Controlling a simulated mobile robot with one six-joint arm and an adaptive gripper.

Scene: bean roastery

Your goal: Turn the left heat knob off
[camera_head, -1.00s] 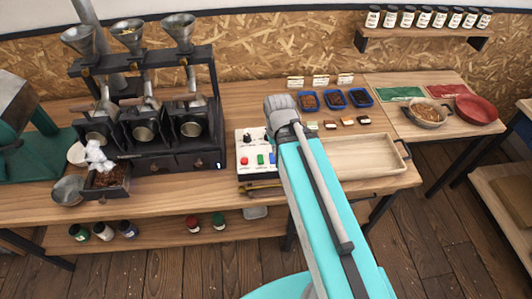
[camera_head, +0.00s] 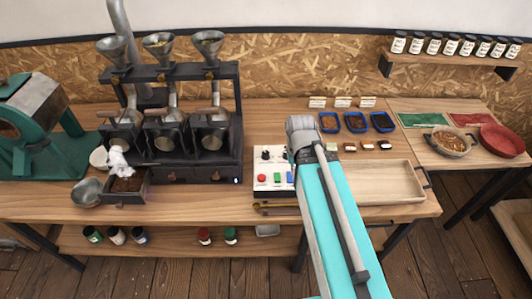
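The black three-drum roaster (camera_head: 188,172) stands on the left half of the bench, with a metal funnel above each drum. Small round details show on its dark front, but I cannot tell which is the left heat knob. A white control box (camera_head: 263,168) to its right carries a black knob (camera_head: 265,155) and red, green and blue buttons; part of it is hidden behind my arm. My turquoise arm reaches up from the lower right, its grey joint beside the control box. My gripper's fingers do not show.
An open drawer (camera_head: 143,187) with dark beans and a white cloth-like lump juts out at the roaster's lower left. A metal bowl (camera_head: 87,192) is beside it. A green machine (camera_head: 60,160) stands far left. A wooden tray (camera_head: 385,183) and blue bean trays (camera_head: 355,122) are right of my arm.

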